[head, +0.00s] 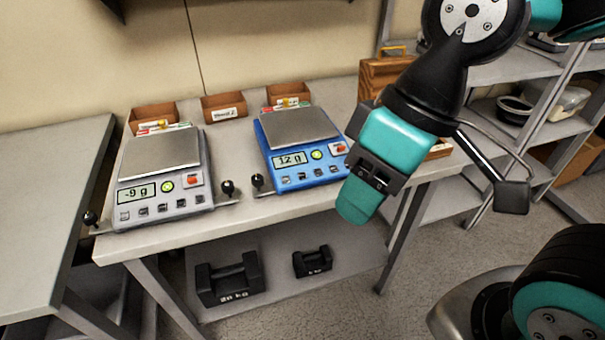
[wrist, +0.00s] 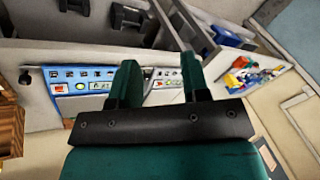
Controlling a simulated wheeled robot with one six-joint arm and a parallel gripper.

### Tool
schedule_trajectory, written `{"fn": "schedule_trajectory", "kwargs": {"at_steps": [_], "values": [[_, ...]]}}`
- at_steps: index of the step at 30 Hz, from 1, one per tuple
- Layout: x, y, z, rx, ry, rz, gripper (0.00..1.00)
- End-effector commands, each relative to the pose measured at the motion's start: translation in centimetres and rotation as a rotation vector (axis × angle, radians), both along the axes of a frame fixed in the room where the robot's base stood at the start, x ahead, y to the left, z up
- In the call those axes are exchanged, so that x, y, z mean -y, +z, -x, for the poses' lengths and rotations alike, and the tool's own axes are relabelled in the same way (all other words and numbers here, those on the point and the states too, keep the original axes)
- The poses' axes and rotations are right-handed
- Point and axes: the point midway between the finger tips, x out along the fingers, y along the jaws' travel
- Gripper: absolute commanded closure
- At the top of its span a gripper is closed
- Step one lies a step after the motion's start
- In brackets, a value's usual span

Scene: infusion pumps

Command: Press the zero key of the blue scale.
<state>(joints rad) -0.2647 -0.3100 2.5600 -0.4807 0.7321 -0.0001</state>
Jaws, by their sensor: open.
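The blue scale (head: 262,150) stands on the bench in the head view, with a grey pan (head: 299,127) on top. Its display (head: 290,158) reads about 12 g. A green button (head: 317,155) and a red-orange key (head: 338,147) sit right of the display, above a row of small keys; their labels are too small to read. My gripper (head: 360,205) is in front of and above the scale's right front corner, pointing down, apart from the keys. In the wrist view my gripper (wrist: 160,82) is open and empty, and the blue scale (wrist: 65,88) shows left of its fingers.
A grey scale (head: 165,155) reading about -9 g stands to the left. Black knobs (head: 228,187) stick up near the bench's front edge. Small brown bins (head: 223,107) line the back. Black weights (head: 229,279) sit on the lower shelf. A wooden case (head: 385,75) stands behind my arm.

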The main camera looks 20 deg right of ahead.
Motion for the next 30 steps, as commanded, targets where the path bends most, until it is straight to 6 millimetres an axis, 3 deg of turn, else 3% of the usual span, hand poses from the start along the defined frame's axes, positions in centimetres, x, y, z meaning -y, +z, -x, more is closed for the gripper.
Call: {"fn": "schedule_trajectory", "kwargs": {"at_steps": [1,6,30], "values": [[0.0,0.0,0.0,0.0,0.0,0.0,0.64],[0.0,0.0,0.0,0.0,0.0,0.0,1.0],[0.0,0.0,0.0,0.0,0.0,0.0,1.0]]}}
